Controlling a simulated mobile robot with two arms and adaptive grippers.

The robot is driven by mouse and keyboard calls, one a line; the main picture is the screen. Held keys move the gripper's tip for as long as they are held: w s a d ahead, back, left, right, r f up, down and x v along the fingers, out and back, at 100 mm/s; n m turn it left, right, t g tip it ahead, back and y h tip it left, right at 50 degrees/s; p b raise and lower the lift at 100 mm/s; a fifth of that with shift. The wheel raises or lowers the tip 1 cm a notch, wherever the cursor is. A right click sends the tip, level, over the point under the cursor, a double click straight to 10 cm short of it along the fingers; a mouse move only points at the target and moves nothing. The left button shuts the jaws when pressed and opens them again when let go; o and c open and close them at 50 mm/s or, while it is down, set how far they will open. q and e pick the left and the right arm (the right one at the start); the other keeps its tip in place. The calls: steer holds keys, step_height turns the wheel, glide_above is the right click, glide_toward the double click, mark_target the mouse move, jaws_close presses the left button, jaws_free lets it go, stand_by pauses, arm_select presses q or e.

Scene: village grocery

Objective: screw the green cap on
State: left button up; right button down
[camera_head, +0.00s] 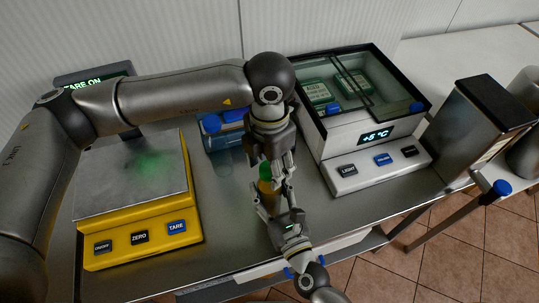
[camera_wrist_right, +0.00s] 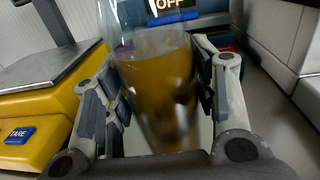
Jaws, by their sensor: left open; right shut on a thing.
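A glass bottle (camera_head: 267,190) with amber contents stands at the middle of the steel counter. It also shows in the right wrist view (camera_wrist_right: 158,85), between the fingers there. My right gripper (camera_head: 276,188) is shut on the bottle from the front. The green cap (camera_head: 265,171) shows at the top of the bottle; I cannot tell whether it is seated on the thread. My left gripper (camera_head: 277,168) points down from above, open, with its fingers close by the cap. The fingers partly hide the cap and the bottle's neck. The bottle's top is outside the right wrist view.
A yellow scale (camera_head: 140,243) with a steel plate stands to the left. A blue device (camera_head: 224,137) is behind the bottle. A glass-lidded cooler (camera_head: 362,148) with green packs is to the right. A dark-topped box (camera_head: 480,125) stands farther right. The counter's front edge is close.

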arm_select(q)
steer(key=shift+c, duration=0.2)
steer(key=c, duration=1)
steer(key=m, duration=0.4)
steer(key=shift+c, duration=0.3)
steer(key=m, duration=0.4)
steer(key=o, duration=1.1)
steer(key=shift+o, duration=0.2)
steer(key=shift+r, duration=2.2)
